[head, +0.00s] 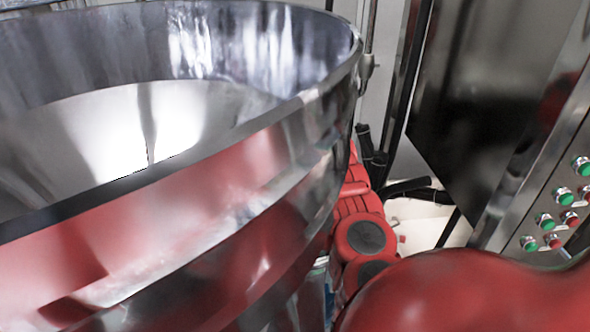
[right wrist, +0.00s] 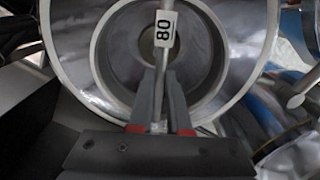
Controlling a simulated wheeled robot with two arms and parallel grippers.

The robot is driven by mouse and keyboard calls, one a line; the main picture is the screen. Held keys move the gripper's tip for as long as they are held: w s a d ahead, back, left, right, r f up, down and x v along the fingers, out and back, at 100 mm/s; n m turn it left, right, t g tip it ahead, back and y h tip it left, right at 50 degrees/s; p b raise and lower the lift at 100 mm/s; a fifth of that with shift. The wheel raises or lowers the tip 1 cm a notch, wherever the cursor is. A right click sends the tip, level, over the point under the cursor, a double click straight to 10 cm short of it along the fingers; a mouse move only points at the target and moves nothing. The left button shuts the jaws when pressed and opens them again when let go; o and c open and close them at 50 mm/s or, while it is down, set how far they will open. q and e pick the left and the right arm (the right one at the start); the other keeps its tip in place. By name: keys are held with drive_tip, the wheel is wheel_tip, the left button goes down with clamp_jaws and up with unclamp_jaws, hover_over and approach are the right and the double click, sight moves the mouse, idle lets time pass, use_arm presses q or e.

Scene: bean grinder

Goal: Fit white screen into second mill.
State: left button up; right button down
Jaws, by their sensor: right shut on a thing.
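In the right wrist view my right gripper (right wrist: 164,78) is shut on a thin piece at a white tag (right wrist: 165,28) with black digits, which look like 80. The tag stands at the fingertips. Behind it is a round metal mill opening (right wrist: 105,60) with a pale rim and inner rings. I cannot tell whether the tagged piece is the white screen, or whether it touches the opening. In the head view the right gripper is hidden behind a big steel hopper. My left gripper is in neither view.
The steel hopper (head: 220,150) fills the left of the head view. A steel panel with green and red buttons (head: 545,222) stands at the right. A dark reflective sheet (head: 480,90) is behind. Bluish and metal parts (right wrist: 265,105) lie right of the opening in the wrist view.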

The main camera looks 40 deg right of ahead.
drive_tip(key=shift+f+b, duration=2.3)
drive_tip(key=shift+s+a+f+b, duration=0.1)
drive_tip(key=shift+s+f+b, duration=0.1)
drive_tip(key=shift+f+b, duration=0.5)
drive_tip(key=shift+s+f+b, duration=0.15)
drive_tip(key=shift+f+b, duration=0.35)
drive_tip(key=shift+b, duration=0.25)
drive_tip(key=shift+r, duration=0.1)
drive_tip(key=shift+r+p, duration=0.65)
drive_tip(key=shift+r, duration=0.1)
drive_tip(key=shift+w+d+r+p, duration=0.1)
drive_tip(key=shift+w+r+p, duration=0.1)
drive_tip(key=shift+r+p, duration=0.3)
drive_tip(key=shift+w+d+r+p, duration=0.1)
drive_tip(key=shift+w+r+p, duration=0.05)
drive_tip(key=shift+r+p, duration=1.1)
drive_tip(key=shift+r, duration=0.4)
drive_tip(key=shift+s, duration=0.2)
drive_tip(key=shift+p, duration=0.45)
